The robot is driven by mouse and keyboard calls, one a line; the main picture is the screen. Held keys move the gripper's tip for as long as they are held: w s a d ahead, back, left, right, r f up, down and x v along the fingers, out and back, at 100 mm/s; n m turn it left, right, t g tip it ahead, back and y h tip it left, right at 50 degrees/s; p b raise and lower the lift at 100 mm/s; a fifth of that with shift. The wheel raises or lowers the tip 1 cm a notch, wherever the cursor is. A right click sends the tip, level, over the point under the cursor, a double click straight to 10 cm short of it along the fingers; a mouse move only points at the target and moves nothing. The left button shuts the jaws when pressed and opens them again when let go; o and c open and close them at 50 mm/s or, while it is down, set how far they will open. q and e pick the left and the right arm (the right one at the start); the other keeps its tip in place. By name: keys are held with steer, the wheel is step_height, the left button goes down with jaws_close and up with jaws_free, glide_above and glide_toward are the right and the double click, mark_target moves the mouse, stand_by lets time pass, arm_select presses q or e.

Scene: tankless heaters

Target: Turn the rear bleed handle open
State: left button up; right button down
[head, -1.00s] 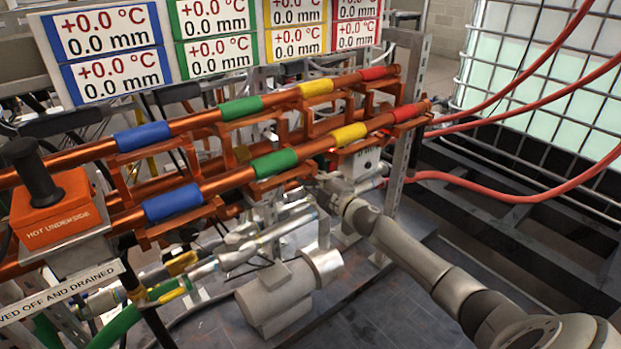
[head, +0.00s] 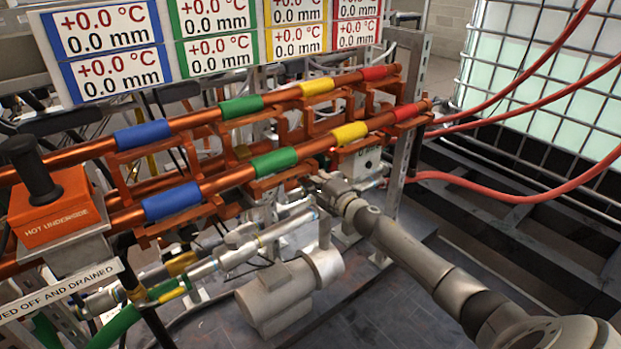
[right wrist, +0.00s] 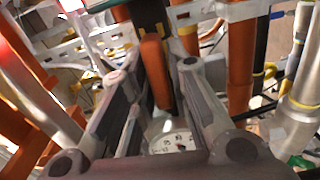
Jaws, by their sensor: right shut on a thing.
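My right arm reaches in from the lower right of the head view, under the copper pipe rack. Its gripper (head: 322,184) is small there, and its fingertips are partly lost among the fittings. In the right wrist view an orange bleed handle (right wrist: 155,72) stands upright between the two fingers of my right gripper (right wrist: 157,70). The gripper is shut on this handle. I cannot tell from the head view how far the handle is turned, as the rack and gripper hide it. My left gripper is not in view.
Copper pipes with blue, green (head: 274,163), yellow and red bands run above my right gripper. A grey cylindrical unit (head: 285,294) stands on the floor below. Red hoses (head: 520,190) hang at the right. A round dial (right wrist: 172,142) sits below the fingers.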

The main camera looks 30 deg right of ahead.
steer(key=shift+f, duration=0.1)
steer(key=c, duration=1.6)
jaws_free()
steer(key=shift+c, duration=0.2)
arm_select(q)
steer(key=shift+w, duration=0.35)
arm_select(e)
steer(key=shift+o, duration=0.9)
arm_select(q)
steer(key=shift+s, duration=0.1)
arm_select(e)
steer(key=shift+s, duration=0.1)
steer(key=shift+s, duration=0.2)
steer(key=s, duration=1.1)
steer(key=shift+s+d, duration=0.25)
steer(key=shift+d, duration=0.2)
